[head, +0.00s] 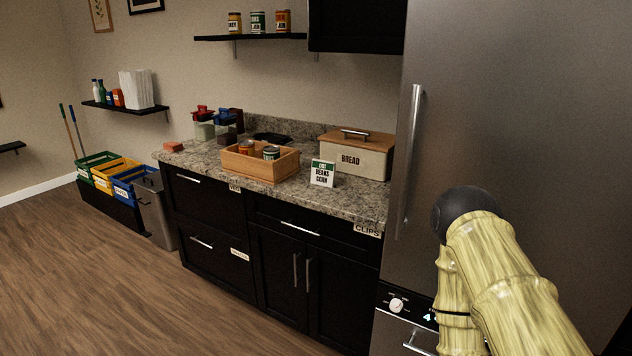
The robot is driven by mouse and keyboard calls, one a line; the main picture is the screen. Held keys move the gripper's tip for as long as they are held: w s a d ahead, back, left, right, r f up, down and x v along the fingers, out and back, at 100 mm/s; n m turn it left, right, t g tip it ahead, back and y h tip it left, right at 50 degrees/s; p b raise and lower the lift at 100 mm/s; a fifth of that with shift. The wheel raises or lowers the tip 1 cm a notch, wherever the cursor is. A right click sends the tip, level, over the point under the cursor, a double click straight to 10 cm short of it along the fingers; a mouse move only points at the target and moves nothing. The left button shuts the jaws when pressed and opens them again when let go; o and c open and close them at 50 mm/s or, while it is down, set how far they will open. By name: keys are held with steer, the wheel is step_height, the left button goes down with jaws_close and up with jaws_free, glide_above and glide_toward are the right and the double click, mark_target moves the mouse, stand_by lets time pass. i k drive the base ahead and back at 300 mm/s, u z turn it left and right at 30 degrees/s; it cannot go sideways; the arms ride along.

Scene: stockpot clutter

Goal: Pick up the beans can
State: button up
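A wooden crate (262,168) on the granite counter holds two cans, and the crate's front wall hides their lower parts. The left can (246,148) has an orange-brown label. The right can (271,153) has a green and pale label. The lettering on both is too small to read, so I cannot tell which is the beans can. A small card (323,173) with a green header, reading beans and corn, stands right of the crate. Part of my arm shows at the lower right, in front of the fridge. My gripper is not in view.
A bread box (356,160) stands behind the card. Two lidded containers with red (203,128) and blue (227,130) tops stand left of the crate. A shelf (250,38) above holds three jars. The fridge (520,110) bounds the right. The wooden floor (110,280) is clear.

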mark_target(271, 152)
steer(key=u, duration=1.85)
steer(key=i, duration=3.25)
steer(key=z, duration=2.85)
